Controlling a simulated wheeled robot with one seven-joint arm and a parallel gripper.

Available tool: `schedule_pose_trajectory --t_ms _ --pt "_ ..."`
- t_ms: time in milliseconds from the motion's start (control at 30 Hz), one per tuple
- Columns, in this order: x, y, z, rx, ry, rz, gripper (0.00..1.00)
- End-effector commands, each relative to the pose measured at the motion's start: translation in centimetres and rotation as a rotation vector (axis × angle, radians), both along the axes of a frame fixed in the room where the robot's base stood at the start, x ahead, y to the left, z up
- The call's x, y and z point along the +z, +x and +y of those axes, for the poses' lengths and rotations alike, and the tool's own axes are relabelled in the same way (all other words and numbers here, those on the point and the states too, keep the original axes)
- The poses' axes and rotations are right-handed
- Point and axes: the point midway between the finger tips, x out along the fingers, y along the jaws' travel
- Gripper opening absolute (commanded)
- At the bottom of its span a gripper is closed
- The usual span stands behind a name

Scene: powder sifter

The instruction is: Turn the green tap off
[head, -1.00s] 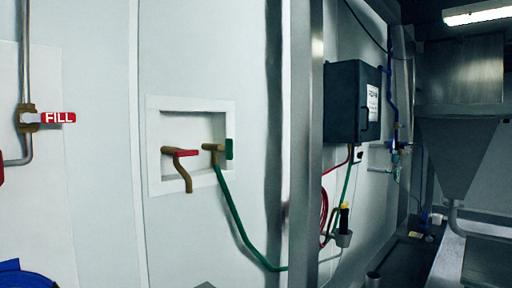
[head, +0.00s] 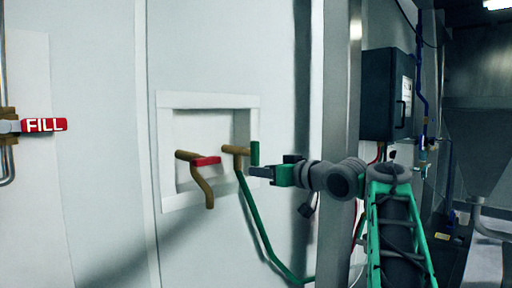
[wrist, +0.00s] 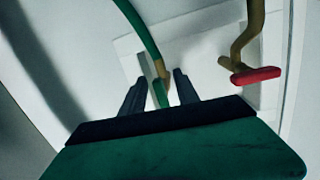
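The green tap is a brass spout with a green handle (head: 255,153) standing upright at its right end. It sits in a white recessed wall box. My gripper (head: 257,171) is just to the right of and below the handle in the head view. In the wrist view my gripper (wrist: 159,78) has its two dark fingers apart, and the green handle (wrist: 160,95) shows in the gap between them. I cannot tell whether either finger touches it. A green hose (wrist: 138,28) runs from the tap.
A second brass tap with a red handle (head: 207,161) is close by on the left. A FILL valve (head: 44,125) is farther left on the wall. The green hose hangs below the box. A metal post (head: 340,90) and a dark wall box (head: 385,95) stand to the right.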

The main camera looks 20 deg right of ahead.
Motion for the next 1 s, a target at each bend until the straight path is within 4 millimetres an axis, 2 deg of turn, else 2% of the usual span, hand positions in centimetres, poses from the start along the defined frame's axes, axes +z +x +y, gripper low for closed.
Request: schedule_pose_trajectory --t_ms 33,100,200,267,633,767,967,1000 --pt "1.8 -0.5 -1.4 0.018 -0.007 -0.044 0.37" --pt "3.5 -1.3 -2.3 0.049 -0.015 -0.091 0.37" --pt "4.5 -1.9 -2.6 0.076 -0.020 -0.122 0.37" --pt "4.7 -1.6 -2.4 0.082 -0.021 -0.127 0.37" --pt "4.7 4.4 0.2 0.081 -0.021 -0.124 0.37" --pt "4.6 5.1 0.4 0.079 -0.023 -0.124 0.37" --pt "4.5 5.1 0.4 0.078 -0.023 -0.124 0.37" --pt "4.5 5.1 0.4 0.078 -0.023 -0.124 0.34"
